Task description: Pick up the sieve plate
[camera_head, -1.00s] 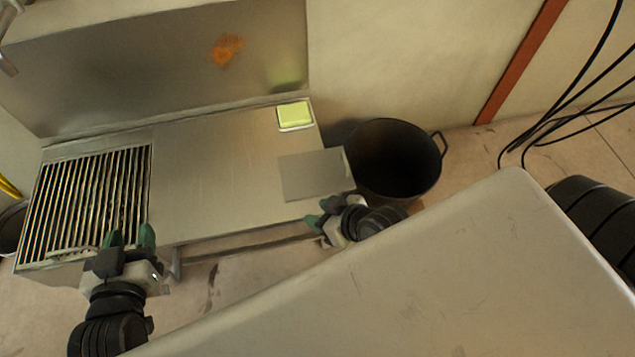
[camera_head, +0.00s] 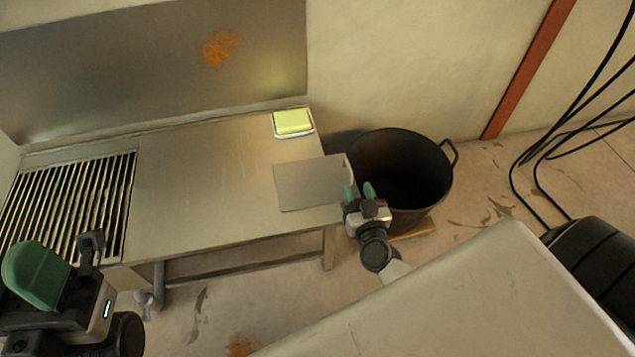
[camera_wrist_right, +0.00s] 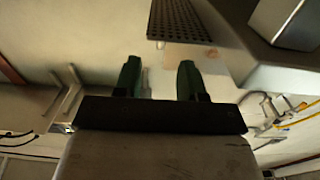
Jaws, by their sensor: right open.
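The sieve plate (camera_head: 308,183) is a flat grey sheet lying at the right end of the metal bench, its right side reaching past the bench edge. In the right wrist view its perforated surface (camera_wrist_right: 181,20) shows beyond the fingertips. My right gripper (camera_head: 359,190) is open and empty, close to the plate's right side. In the wrist view its two green fingers (camera_wrist_right: 158,75) stand apart with nothing between them. My left gripper (camera_head: 38,273) is at the lower left near the slatted grate. Only one green pad shows clearly, so its opening is unclear.
A black bucket (camera_head: 432,178) with a handle stands on the floor right of the bench. A yellow-green sponge (camera_head: 293,122) sits on a small white dish at the bench's back. The bench middle (camera_head: 200,190) is clear. Black cables hang at the right.

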